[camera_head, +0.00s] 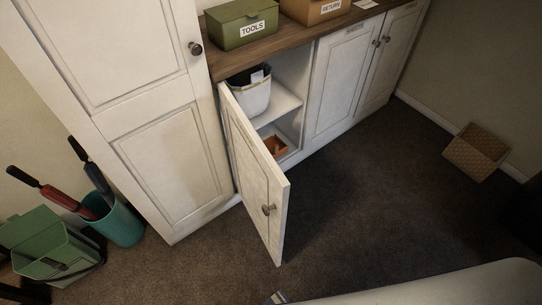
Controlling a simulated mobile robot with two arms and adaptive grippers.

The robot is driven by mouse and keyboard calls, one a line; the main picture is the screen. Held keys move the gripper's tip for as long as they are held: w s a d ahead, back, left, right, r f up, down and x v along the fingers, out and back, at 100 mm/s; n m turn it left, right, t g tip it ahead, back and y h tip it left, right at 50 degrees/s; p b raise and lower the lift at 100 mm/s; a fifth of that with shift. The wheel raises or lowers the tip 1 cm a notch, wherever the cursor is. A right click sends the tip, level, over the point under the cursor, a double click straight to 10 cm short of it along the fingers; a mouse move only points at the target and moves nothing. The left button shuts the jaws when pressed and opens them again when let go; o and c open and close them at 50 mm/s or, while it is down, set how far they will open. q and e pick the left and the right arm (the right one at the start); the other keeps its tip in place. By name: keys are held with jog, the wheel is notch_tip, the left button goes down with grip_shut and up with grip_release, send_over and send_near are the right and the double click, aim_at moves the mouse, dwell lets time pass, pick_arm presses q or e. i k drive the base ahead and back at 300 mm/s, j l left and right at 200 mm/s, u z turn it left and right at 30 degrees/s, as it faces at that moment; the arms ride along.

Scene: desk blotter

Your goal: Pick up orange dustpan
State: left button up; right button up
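An orange-brown object (277,148), which looks like the dustpan, lies low inside the open cupboard. It is small in view and the open door hides part of it, so its full shape cannot be made out. The white cupboard door (247,170) stands swung out into the room, with a dark round knob (268,210).
A white bin (254,98) stands on the shelf above. A wooden counter carries a green TOOLS box (242,27) and a RETURN box (312,8). A teal umbrella bin (122,226) and green box (42,240) stand left; a woven basket (476,153) right. Dark carpet is clear between.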

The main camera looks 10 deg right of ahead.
aim_at(276, 145)
jog(key=k+u, duration=0.4)
jog(key=k+j+u, duration=0.15)
jog(key=u, duration=0.3)
jog(key=i+l+u, duration=0.25)
jog(key=l, duration=0.4)
jog(key=l+u, duration=0.2)
jog(key=l, duration=0.45)
jog(key=i+l+u, duration=0.1)
jog(key=l+u, duration=0.15)
jog(key=l, duration=1.05)
jog(key=i+l, duration=0.15)
jog(key=l, duration=1.2)
